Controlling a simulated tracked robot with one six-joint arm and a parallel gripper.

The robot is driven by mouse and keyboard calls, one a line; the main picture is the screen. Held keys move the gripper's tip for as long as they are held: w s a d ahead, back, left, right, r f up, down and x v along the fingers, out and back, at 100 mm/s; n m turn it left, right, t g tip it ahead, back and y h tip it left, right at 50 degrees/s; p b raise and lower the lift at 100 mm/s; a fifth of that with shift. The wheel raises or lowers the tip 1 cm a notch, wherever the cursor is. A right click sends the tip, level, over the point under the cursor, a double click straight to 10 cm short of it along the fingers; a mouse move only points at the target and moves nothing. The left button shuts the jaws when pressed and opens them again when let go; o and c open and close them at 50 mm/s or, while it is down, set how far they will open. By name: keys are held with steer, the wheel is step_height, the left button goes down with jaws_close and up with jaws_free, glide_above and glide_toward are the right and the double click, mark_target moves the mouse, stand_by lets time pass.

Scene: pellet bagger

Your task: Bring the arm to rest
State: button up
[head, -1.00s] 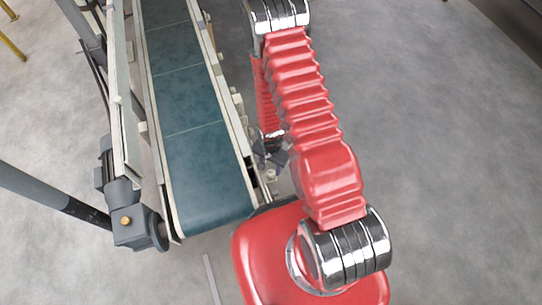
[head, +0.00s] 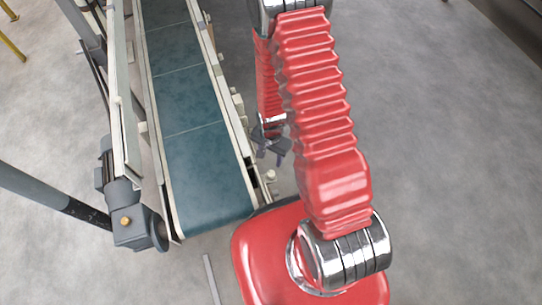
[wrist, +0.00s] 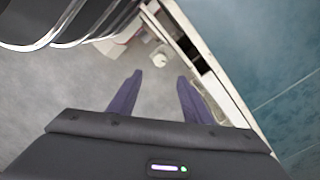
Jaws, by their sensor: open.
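My gripper (head: 269,155) hangs beside the right edge of the conveyor, partly hidden behind my red arm in the head view. In the wrist view its two dark fingers (wrist: 156,92) are apart with nothing between them, over grey floor. My arm (head: 318,110) is bent, with its upper joint at the top of the head view and its lower part hanging down beside the belt.
A conveyor with a green belt (head: 195,150) runs along the left, its pale side rail close to my gripper. A motor (head: 133,217) sits at its near left corner. Grey floor (head: 440,150) to the right is clear.

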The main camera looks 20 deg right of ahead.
stand_by(0.6)
steer(key=s+r+n+g, duration=0.2)
steer(key=s+r+n, duration=0.15)
steer(key=s, duration=0.25)
steer(key=s+r+n+t, duration=0.1)
steer(key=r+n+t, duration=0.1)
steer(key=r, duration=1.2)
steer(key=s+r+n+t, duration=0.2)
steer(key=r+t, duration=0.1)
steer(key=r, duration=1.2)
steer(key=s+a+r+n+t, duration=0.1)
steer(key=s+r+n+t, duration=0.1)
steer(key=r, duration=1.2)
steer(key=shift+r+t, duration=0.3)
steer(key=shift+w+n, duration=0.1)
steer(key=shift+n, duration=0.15)
